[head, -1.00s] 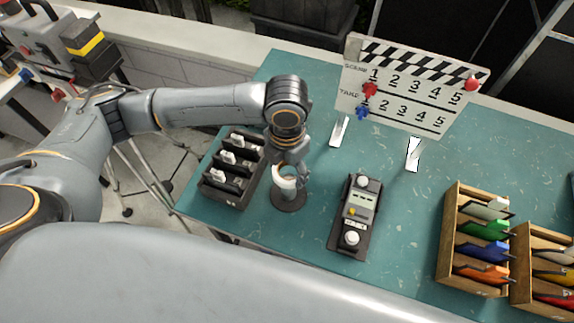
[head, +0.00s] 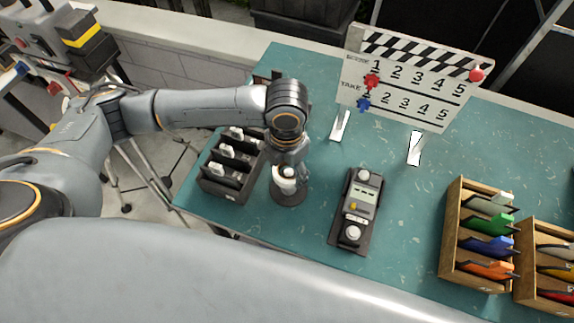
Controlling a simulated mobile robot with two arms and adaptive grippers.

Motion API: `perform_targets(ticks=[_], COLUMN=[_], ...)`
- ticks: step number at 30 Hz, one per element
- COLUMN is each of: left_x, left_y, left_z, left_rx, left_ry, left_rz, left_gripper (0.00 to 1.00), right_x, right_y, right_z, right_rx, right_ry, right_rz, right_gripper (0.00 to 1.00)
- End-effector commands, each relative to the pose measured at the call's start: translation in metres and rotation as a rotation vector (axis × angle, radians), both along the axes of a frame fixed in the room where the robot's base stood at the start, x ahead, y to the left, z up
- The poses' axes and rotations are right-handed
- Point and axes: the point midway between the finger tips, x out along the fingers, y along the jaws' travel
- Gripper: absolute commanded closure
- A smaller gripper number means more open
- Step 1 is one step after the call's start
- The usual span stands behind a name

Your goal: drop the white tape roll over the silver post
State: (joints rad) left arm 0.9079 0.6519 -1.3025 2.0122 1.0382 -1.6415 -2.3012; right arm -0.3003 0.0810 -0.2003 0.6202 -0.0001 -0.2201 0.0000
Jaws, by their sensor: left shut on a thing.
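My left gripper (head: 287,166) points down over a round dark base (head: 288,196) on the teal table. It is shut on the white tape roll (head: 284,186), which sits just below the fingers, above or around the middle of the base. The silver post is mostly hidden by the gripper and the roll, so I cannot tell whether the roll is around it. My right gripper is not in view.
A dark slotted rack (head: 230,187) stands close left of the base. A dark device with knobs (head: 354,212) lies to the right. A clapperboard (head: 412,82) stands behind. Wooden trays (head: 447,235) with coloured pieces are at the right. The teal table (head: 400,195) is clear between.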

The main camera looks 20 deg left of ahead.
Motion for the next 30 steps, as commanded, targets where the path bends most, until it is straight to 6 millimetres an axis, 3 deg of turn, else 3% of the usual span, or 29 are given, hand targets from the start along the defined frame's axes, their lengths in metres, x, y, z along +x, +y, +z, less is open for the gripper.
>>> perform_targets(ticks=[30], left_x=[0.000], left_y=[0.000], left_z=[-0.031], left_rx=[0.000], left_ry=[0.000], left_rz=[0.001], left_gripper=[0.66], right_x=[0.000], right_y=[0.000], right_z=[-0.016], right_rx=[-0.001], right_ry=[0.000], right_rz=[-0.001], right_gripper=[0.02])
